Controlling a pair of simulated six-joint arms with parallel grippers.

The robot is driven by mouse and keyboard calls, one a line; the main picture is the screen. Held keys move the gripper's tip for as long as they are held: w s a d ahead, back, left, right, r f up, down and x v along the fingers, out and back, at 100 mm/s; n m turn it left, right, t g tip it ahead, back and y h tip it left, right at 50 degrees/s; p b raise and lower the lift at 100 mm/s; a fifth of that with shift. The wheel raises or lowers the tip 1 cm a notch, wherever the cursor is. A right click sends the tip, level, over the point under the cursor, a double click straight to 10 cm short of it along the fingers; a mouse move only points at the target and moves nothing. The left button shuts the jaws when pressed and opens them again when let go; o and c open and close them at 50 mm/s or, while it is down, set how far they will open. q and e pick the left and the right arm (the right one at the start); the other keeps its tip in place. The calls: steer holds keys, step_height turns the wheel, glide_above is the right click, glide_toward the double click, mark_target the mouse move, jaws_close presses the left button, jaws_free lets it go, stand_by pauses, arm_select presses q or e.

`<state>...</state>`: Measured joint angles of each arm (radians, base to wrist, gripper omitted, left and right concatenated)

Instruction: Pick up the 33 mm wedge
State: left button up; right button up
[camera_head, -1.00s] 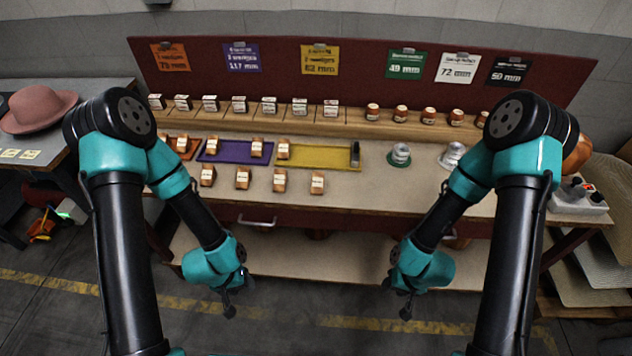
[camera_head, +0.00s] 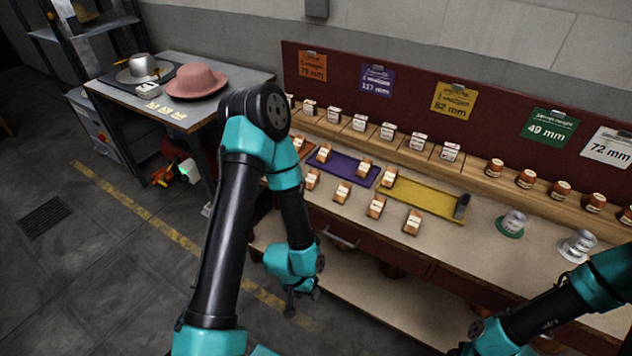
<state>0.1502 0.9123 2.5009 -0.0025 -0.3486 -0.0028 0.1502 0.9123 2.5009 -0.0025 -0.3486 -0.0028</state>
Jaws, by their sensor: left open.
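Several small wooden blocks with white labels stand on the workbench, and their labels are too small to read, so I cannot tell which is the 33 mm wedge. A front row runs from one block (camera_head: 312,180) to another block (camera_head: 412,221). A back row along the shelf ends at a block (camera_head: 450,151). Two blocks are on the purple tray (camera_head: 342,165) and one is at the left end of the yellow tray (camera_head: 425,199). My left gripper (camera_head: 303,304) is open and empty, hanging low in front of the bench.
Orange, purple, yellow, green and white cards hang on the red back panel (camera_head: 400,100). Round wooden pieces (camera_head: 526,178) and two metallic pieces (camera_head: 513,223) stand at the right. A side table at left holds a pink hat (camera_head: 196,82) and a grey hat (camera_head: 143,68).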

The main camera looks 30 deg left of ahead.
stand_by(0.5)
arm_select(q)
steer(key=o, duration=0.5)
steer(key=shift+w, duration=0.1)
